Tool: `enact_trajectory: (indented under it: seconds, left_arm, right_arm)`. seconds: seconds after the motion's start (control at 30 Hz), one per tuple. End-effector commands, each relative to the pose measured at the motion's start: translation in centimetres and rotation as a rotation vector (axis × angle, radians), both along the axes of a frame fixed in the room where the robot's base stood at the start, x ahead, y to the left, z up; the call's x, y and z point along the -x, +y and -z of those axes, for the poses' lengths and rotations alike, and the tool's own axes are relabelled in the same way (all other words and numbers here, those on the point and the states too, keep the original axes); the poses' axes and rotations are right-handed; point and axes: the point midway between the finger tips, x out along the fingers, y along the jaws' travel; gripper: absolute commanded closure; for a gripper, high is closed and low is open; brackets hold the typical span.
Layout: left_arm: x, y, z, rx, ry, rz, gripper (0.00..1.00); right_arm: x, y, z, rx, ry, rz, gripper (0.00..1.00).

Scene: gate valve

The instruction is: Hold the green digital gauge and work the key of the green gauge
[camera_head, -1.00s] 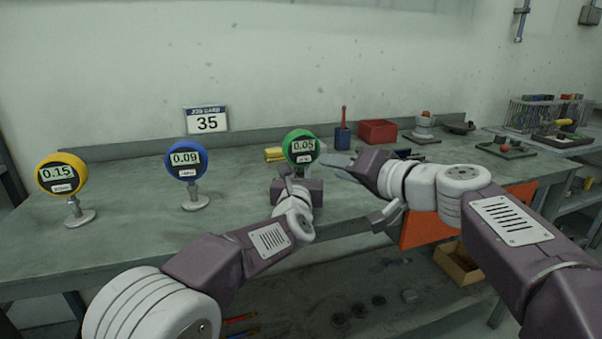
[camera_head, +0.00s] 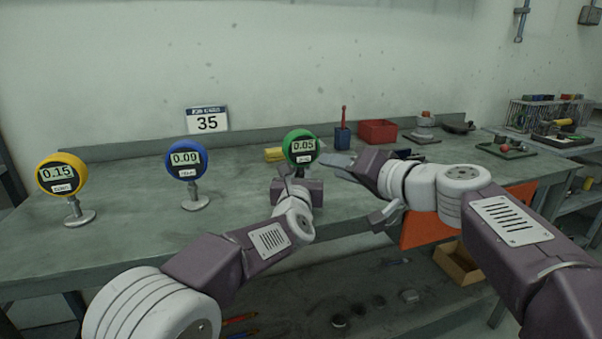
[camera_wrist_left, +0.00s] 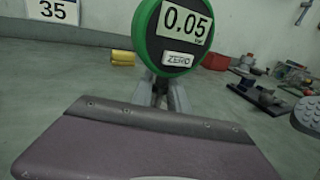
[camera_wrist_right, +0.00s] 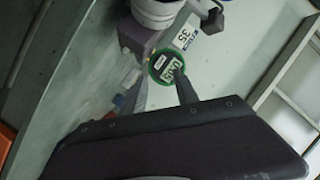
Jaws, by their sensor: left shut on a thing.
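The green digital gauge (camera_head: 300,146) stands upright on the bench, reading 0.05. Its white ZERO key (camera_wrist_left: 178,60) is below the display in the left wrist view. My left gripper (camera_wrist_left: 165,92) is shut on the gauge's stem, just below the round head. My right gripper (camera_head: 333,163) is open and empty, to the right of the gauge in the head view. In the right wrist view the gauge (camera_wrist_right: 166,66) shows beyond and between my right fingertips (camera_wrist_right: 160,82), apart from them. The gauge's base is hidden behind my left gripper.
A blue gauge (camera_head: 186,159) reading 0.09 and a yellow gauge (camera_head: 62,173) reading 0.15 stand to the left. A sign (camera_head: 207,120) shows 35. A yellow object (camera_head: 273,155), a blue holder (camera_head: 342,138) and a red bin (camera_head: 378,131) are behind. The bench's left front is clear.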

Motion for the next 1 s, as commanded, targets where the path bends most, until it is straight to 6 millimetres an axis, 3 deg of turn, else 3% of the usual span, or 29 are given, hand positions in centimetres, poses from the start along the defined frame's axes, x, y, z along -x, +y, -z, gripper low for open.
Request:
enact_trajectory:
  seconds: [0.1,0.23,0.27,1.0]
  left_arm:
    - [0.00,-0.02,0.06,0.000,0.001,0.001,1.00]
    - [0.00,-0.02,0.06,0.000,0.001,0.001,1.00]
    - [0.00,-0.02,0.06,0.000,0.001,0.001,1.00]
    - [0.00,-0.03,0.08,0.000,0.002,0.001,1.00]
  right_arm:
    - [0.00,0.00,0.00,0.000,0.000,0.000,0.64]
    - [0.00,0.00,0.00,0.000,0.000,0.000,0.97]
    - [0.00,0.00,0.00,0.000,0.000,0.000,1.00]
    - [0.00,-0.01,0.01,0.000,0.000,0.000,1.00]
